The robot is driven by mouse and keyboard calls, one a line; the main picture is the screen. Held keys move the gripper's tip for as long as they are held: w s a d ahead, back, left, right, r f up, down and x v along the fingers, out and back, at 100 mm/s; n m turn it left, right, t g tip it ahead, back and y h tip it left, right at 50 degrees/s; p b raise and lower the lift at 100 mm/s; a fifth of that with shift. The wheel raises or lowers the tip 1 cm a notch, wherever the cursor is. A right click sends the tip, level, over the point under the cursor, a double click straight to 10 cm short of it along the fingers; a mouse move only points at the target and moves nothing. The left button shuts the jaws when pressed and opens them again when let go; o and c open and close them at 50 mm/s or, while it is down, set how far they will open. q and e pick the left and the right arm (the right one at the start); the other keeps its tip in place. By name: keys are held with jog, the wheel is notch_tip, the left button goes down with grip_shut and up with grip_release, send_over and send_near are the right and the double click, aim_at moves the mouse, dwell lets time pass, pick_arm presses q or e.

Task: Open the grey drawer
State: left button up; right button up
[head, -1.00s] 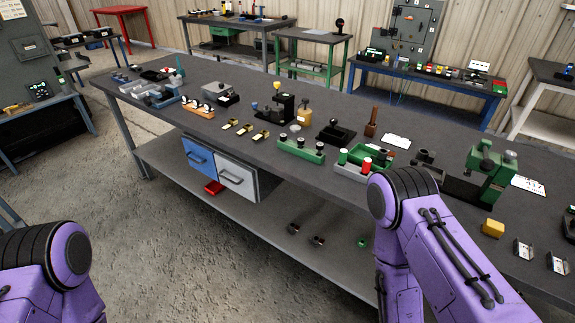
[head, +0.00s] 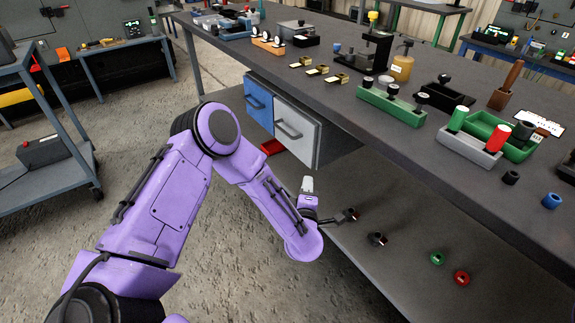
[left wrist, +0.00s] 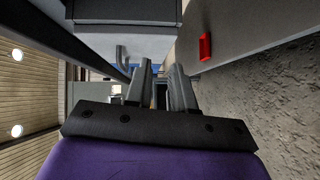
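The grey drawer (head: 300,136) is under the bench top, to the right of the blue drawer (head: 258,103); its front looks closed. Its bar handle (head: 289,130) is bare in the head view. My left gripper (head: 307,187) is low in front of the bench, below the grey drawer and apart from its handle. In the left wrist view, the two fingers (left wrist: 159,70) stand apart with nothing between them. A grey surface with a handle (left wrist: 122,58) shows beyond them on the left. My right gripper is out of view.
A red bin (head: 271,147) sits on the lower shelf (head: 405,235) below the drawers. Small dark parts (head: 377,239), a green ring (head: 437,258) and a red ring (head: 461,278) lie on that shelf. The bench top (head: 440,90) is crowded. Open floor lies to the left.

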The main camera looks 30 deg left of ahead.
pick_arm(q)
jog(key=w+a+n+y+b, duration=0.3)
jog(key=n, duration=0.2)
jog(key=n+g+y+b, duration=0.2)
jog(key=n+y+b, duration=0.1)
jog(key=n+y, duration=0.3)
send_near(285, 133)
jog(key=shift+n+h, duration=0.5)
jog(key=shift+n, duration=0.1)
jog(key=x, duration=1)
jog(key=shift+b, duration=0.3)
jog(key=shift+w+a+r, duration=0.15)
jog(key=shift+a, duration=0.1)
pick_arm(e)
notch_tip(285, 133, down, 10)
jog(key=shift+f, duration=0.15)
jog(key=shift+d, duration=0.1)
pick_arm(q)
grip_shut()
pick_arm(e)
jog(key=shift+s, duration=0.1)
